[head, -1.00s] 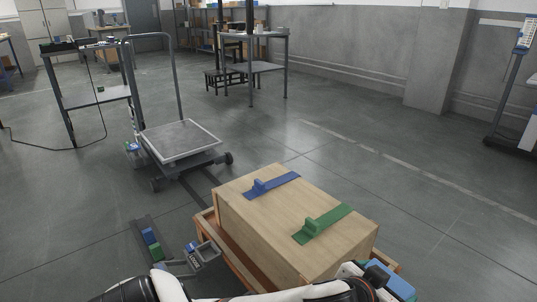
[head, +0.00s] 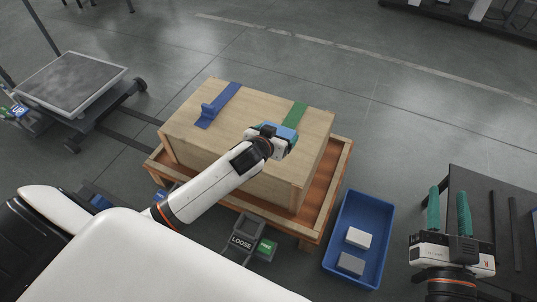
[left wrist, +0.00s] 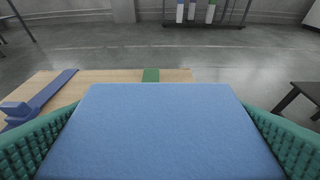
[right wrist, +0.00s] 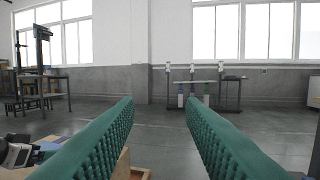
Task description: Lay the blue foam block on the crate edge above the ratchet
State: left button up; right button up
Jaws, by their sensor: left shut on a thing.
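The wooden crate (head: 235,143) sits in a shallow wooden tray. A blue strap with a blue ratchet (head: 209,109) lies over its left part, and a green strap (head: 298,113) over its right part. The green strap's ratchet is hidden behind my left gripper. My left gripper (head: 278,134) is shut on the blue foam block (head: 285,131), over the crate top by the green strap. The block fills the middle of the left wrist view (left wrist: 160,135); whether it touches the crate I cannot tell. My right gripper (head: 450,212) is open and empty, right of the crate.
A blue bin (head: 383,222) with a white and a grey block stands right of the crate. A dark table (head: 485,190) is at the far right. A cart (head: 75,85) stands at the left. A holder marked LOOSE (head: 241,243) is in front.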

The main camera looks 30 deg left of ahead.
aim_at(269, 162)
pick_arm(q)
jog(key=a+f+p, duration=0.1)
jog(key=w+a+f+p, duration=0.1)
jog(key=f, duration=0.1)
jog(key=shift+a, duration=0.3)
pick_arm(e)
notch_tip(269, 162, down, 6)
jog(key=s+d+g+h, duration=0.2)
jog(key=g, duration=0.3)
pick_arm(q)
notch_tip(269, 162, down, 4)
jog(key=shift+a+f+b, duration=0.1)
jog(key=shift+f+b, duration=0.1)
jog(key=shift+b, duration=0.75)
notch_tip(269, 162, down, 3)
jog(key=shift+r+b, duration=0.15)
jog(key=shift+b, duration=0.45)
jog(key=shift+f, duration=0.25)
notch_tip(269, 162, down, 3)
jog(key=shift+r+b, duration=0.1)
jog(key=shift+b, duration=0.8)
pick_arm(e)
jog(key=s+a+r+t+y, duration=0.2)
jog(key=s+r+t+y, duration=0.1)
jog(key=r+t, duration=0.9)
jog(key=shift+r+t+y, duration=0.4)
jog(key=shift+r+y, duration=0.5)
jog(key=shift+r, duration=1.05)
